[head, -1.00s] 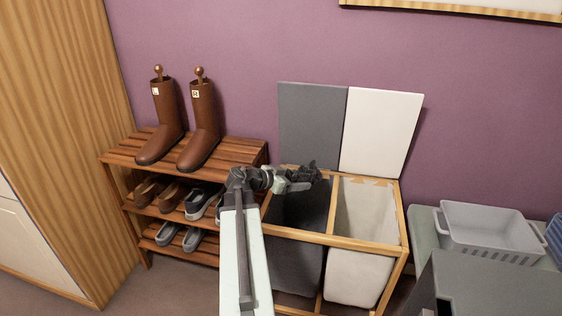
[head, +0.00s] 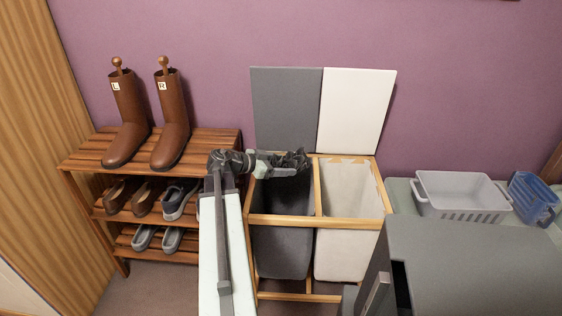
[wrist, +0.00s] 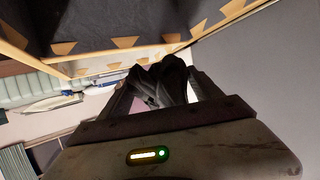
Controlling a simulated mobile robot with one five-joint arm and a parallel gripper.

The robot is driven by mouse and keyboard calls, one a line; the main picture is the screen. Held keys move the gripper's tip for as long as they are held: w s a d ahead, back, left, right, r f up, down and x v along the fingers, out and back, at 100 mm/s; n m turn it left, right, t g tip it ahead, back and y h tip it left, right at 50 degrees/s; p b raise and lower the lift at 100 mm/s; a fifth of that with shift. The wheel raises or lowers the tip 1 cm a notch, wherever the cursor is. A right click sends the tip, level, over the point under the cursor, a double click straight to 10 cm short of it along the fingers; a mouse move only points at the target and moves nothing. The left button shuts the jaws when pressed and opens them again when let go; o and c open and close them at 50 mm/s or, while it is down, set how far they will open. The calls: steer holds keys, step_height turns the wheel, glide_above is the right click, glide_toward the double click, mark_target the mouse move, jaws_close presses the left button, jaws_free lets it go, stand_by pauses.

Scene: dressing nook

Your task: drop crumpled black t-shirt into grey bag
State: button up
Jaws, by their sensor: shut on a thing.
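The crumpled black t-shirt (head: 292,160) is held in my gripper (head: 280,162), at the back part of the grey bag's opening in the head view. In the wrist view my gripper (wrist: 160,92) is shut on the dark bunched cloth (wrist: 172,78). The grey bag (head: 283,250) hangs in the left half of a wooden frame, its top open and its inside dark. The shirt appears at or above the rim level; its exact height is hard to tell. My arm covers part of the frame's left side.
A white bag (head: 345,250) hangs in the frame's right half. Grey (head: 286,105) and white (head: 356,108) lids stand raised behind. A shoe rack (head: 90,155) with boots is left. A grey basket (head: 462,198) and a blue basket (head: 534,195) are right.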

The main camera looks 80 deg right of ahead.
step_height(320, 180, down, 2)
steer(key=shift+w+f+b, duration=0.1)
steer(key=shift+b, duration=0.5)
steer(key=o, duration=1.6)
